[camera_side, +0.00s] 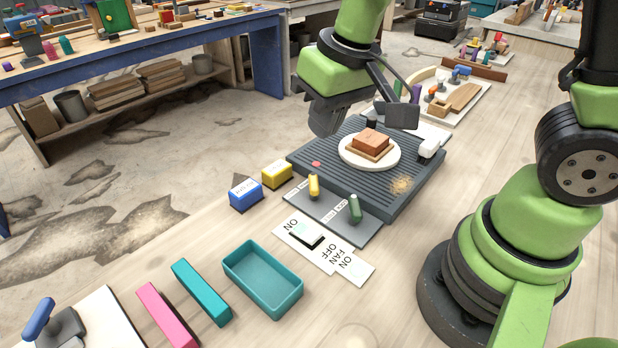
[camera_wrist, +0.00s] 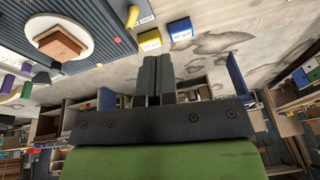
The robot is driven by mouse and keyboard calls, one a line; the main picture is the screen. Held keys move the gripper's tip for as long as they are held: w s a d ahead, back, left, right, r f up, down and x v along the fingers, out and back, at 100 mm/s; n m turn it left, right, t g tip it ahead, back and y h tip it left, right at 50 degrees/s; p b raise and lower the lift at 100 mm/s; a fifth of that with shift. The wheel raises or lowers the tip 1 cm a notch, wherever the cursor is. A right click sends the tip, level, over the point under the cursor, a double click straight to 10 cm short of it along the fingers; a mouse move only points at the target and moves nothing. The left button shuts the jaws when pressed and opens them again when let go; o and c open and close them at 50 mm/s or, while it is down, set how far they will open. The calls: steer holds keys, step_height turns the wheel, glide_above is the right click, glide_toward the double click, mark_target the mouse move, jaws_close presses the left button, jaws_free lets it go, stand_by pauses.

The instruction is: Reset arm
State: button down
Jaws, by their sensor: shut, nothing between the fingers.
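My green arm carries my gripper (camera_side: 326,120), which hangs in the air over the far left edge of a dark ribbed platform (camera_side: 418,190). In the wrist view the two dark fingers of my gripper (camera_wrist: 158,75) lie side by side, shut and empty. A brown block (camera_side: 371,141) sits on a tan piece on a round white plate (camera_side: 349,160), on the platform to the right of my gripper. The block also shows in the wrist view (camera_wrist: 60,45). My gripper is apart from the block and the plate.
A yellow box (camera_side: 277,175) and a blue box (camera_side: 246,194) stand left of the platform. A panel (camera_side: 330,214) with a yellow and a green handle lies in front. A teal tray (camera_side: 262,278), teal bar (camera_side: 201,292) and pink bar (camera_side: 167,316) lie nearer. A wooden bench (camera_side: 150,45) stands behind.

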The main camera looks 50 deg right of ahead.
steer(key=s+d+r+m+t+y, duration=0.1)
steer(key=s+r+t, duration=0.3)
steer(key=s+r, duration=0.6)
steer(key=shift+s+d+r+m, duration=0.35)
steer(key=shift+s+d+m, duration=0.35)
steer(key=shift+s, duration=0.25)
